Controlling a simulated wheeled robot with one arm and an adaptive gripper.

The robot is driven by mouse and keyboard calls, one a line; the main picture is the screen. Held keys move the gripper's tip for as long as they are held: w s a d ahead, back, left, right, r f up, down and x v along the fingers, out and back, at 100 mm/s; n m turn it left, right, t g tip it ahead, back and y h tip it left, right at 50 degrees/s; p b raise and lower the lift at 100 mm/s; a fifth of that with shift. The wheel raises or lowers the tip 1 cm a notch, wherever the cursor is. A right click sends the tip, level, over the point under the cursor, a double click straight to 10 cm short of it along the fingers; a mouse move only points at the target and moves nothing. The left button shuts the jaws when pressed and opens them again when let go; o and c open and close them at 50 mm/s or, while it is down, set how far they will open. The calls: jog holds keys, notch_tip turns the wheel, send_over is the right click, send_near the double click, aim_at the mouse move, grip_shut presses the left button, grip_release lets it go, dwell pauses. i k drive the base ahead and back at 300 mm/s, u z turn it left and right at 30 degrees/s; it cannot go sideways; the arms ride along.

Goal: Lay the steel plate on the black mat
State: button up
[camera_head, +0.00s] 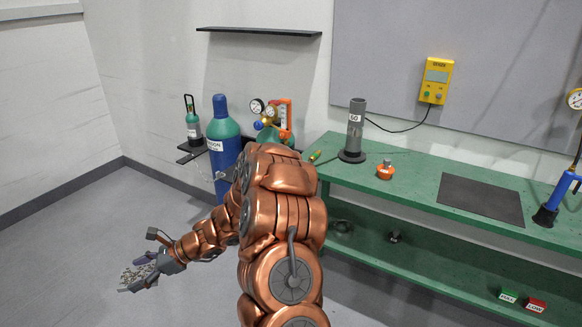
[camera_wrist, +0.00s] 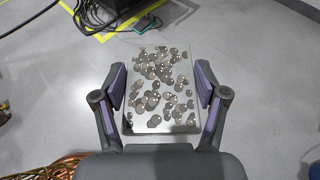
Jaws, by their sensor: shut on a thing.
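The steel plate (camera_wrist: 160,108) is a flat, grey rectangle with many round brownish blotches. In the wrist view it lies between the two purple-padded fingers of my gripper (camera_wrist: 160,84), which is shut on its side edges. In the head view the plate (camera_head: 137,277) and my gripper (camera_head: 150,270) are at the lower left, over the grey floor and away from the bench. The black mat (camera_head: 480,199) lies flat and bare on the right part of the green bench top.
The green bench (camera_head: 430,186) carries a grey cylinder on a stand (camera_head: 356,130), an orange item (camera_head: 385,170) and a blue pump-like tool (camera_head: 556,200). A blue gas bottle (camera_head: 222,150) stands left of the bench. Cables (camera_wrist: 100,15) lie on the floor.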

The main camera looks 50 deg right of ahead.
aim_at(479, 196)
jog(key=z, duration=1.5)
